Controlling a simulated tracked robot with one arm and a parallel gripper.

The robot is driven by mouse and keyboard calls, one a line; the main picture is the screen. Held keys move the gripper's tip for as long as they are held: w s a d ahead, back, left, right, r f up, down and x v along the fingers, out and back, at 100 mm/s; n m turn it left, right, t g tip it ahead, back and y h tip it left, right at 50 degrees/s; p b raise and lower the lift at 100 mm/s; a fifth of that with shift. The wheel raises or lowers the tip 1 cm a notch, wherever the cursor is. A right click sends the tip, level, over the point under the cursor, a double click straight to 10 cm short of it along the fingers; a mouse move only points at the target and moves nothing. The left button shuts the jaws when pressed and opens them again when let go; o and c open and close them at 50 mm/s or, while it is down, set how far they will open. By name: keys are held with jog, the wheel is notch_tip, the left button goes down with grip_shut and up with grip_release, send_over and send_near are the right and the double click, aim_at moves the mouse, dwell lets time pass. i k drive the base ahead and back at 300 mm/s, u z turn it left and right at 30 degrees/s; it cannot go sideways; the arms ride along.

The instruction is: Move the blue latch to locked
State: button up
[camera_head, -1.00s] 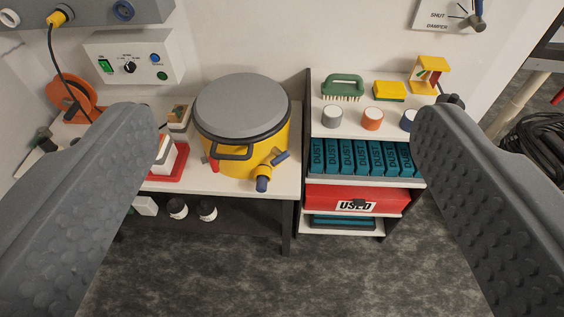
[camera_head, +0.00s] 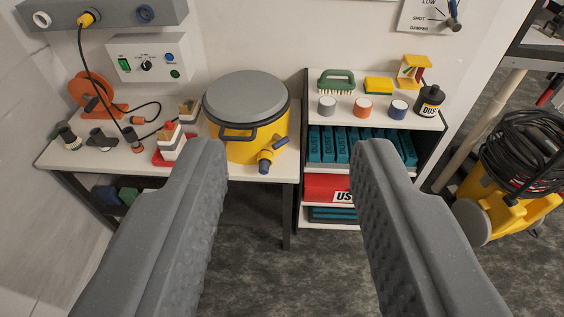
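My gripper (camera_head: 291,150) is open and empty, its two grey fingers reaching up from the bottom of the picture with a wide gap between them. Beyond and between the fingertips stands a yellow canister (camera_head: 247,145) with a grey lid (camera_head: 246,97) and a dark handle, on the white bench. On its front right is a yellow port (camera_head: 268,154) with a small blue lever (camera_head: 281,143), which looks like the blue latch. It sticks up to the right at a slant. A dark blue end (camera_head: 264,167) points down from the port. No locked mark is readable. Nothing touches the latch.
A shelf (camera_head: 300,190) with teal dust boxes (camera_head: 328,144) and a red used box (camera_head: 322,187) stands right of the bench (camera_head: 285,165). A control box (camera_head: 148,56) and a damper panel (camera_head: 426,14) hang on the wall. A yellow machine with coiled hose (camera_head: 530,150) stands at right.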

aim_at(281, 141)
jog(key=u, duration=0.05)
jog(key=k, duration=0.8)
jog(key=z, duration=0.65)
jog(key=i, duration=2.05)
jog(key=u, duration=0.55)
